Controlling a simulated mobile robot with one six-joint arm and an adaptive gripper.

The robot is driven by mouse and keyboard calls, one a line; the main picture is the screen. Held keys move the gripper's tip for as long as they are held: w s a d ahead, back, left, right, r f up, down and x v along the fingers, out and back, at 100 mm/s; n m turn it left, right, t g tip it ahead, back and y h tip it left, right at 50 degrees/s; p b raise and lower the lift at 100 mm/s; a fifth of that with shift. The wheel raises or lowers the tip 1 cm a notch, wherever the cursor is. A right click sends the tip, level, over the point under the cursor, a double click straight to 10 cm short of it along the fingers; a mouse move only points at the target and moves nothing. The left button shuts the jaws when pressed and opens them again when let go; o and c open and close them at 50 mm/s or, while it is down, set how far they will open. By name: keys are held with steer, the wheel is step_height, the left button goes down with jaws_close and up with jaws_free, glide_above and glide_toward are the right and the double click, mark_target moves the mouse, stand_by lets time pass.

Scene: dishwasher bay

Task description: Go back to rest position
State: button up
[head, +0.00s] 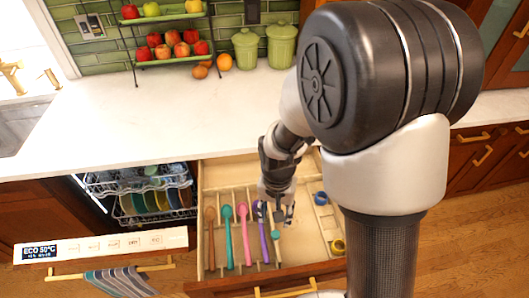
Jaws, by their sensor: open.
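My gripper (277,216) is open and points down over the open drawer (235,178), near its middle. The drawer has wooden dividers and holds several long utensils. A brown spoon (210,238), a teal spoon (228,236), a pink spoon (245,234) and a purple utensil (262,233) lie side by side left of my gripper. A pale-handled utensil with a teal part (276,240) lies just below the fingertips. I cannot tell whether the fingers touch anything. My arm hides part of the right side.
The dishwasher door (100,246) is open at left, with a loaded rack (140,190). A blue ring-like item (320,198) and a yellow one (338,246) sit in the drawer's right part. The white counter (150,115) is mostly clear; a fruit stand and green canisters (281,45) stand behind.

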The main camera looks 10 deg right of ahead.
steer(key=s+d+r+n+t, duration=0.2)
steer(key=s+r, duration=0.5)
steer(key=r, duration=0.4)
steer(key=s+d+r+n+t, duration=0.2)
steer(key=s+r, duration=0.5)
steer(key=r, duration=0.4)
steer(key=shift+s+d+r+n+t, duration=0.25)
steer(key=shift+s+r+n+t, duration=0.05)
steer(key=shift+s+r, duration=0.1)
